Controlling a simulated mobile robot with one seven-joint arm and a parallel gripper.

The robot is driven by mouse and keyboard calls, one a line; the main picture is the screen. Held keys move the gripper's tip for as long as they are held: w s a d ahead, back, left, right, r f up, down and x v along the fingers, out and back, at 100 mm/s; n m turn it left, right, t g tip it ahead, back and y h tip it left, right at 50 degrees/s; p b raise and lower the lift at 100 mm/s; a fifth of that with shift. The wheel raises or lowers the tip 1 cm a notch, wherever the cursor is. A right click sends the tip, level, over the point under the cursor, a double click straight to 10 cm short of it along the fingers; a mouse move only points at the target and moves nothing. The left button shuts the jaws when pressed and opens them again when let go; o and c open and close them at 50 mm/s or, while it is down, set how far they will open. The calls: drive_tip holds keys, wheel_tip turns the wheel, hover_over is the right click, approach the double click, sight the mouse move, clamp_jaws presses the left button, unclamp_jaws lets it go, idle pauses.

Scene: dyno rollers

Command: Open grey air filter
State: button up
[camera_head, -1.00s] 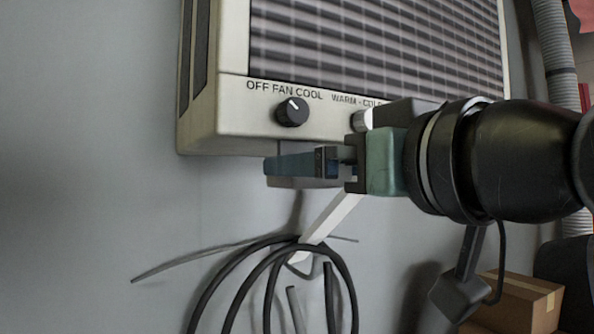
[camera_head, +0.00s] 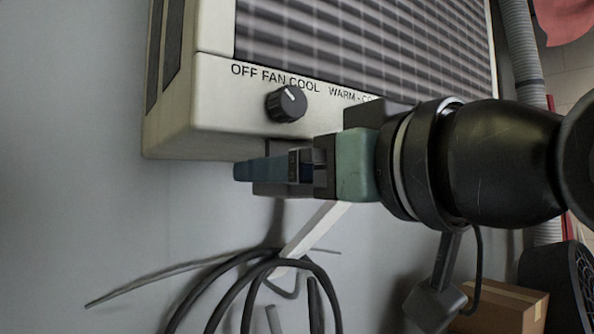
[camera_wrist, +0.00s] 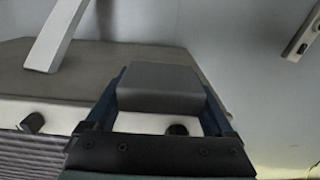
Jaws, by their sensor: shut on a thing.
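The air filter unit is a cream wall box (camera_head: 225,125) with a grey slatted front (camera_head: 350,40) and a black knob (camera_head: 286,104). A small grey block (camera_wrist: 160,88) is at its underside; its lower edge shows in the head view (camera_head: 272,190). My gripper (camera_head: 245,172) is just below the unit's bottom edge, its blue fingers shut on the grey block. In the wrist view the fingers lie on both sides of the block. My gripper hides the right-hand knob and part of the lower edge in the head view.
A white bar (camera_head: 310,230) and black coiled cables (camera_head: 255,290) hang on the wall below the unit. A cardboard box (camera_head: 505,305) and a ribbed grey pipe (camera_head: 522,60) are at the right. The wall at the left is bare.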

clamp_jaws()
wheel_tip(320, 180, down, 23)
drive_tip(key=b, duration=1.7)
drive_tip(key=shift+f+b, duration=0.2)
drive_tip(key=shift+b, duration=0.15)
drive_tip(key=o, duration=0.6)
unclamp_jaws()
drive_tip(key=shift+w+a, duration=0.1)
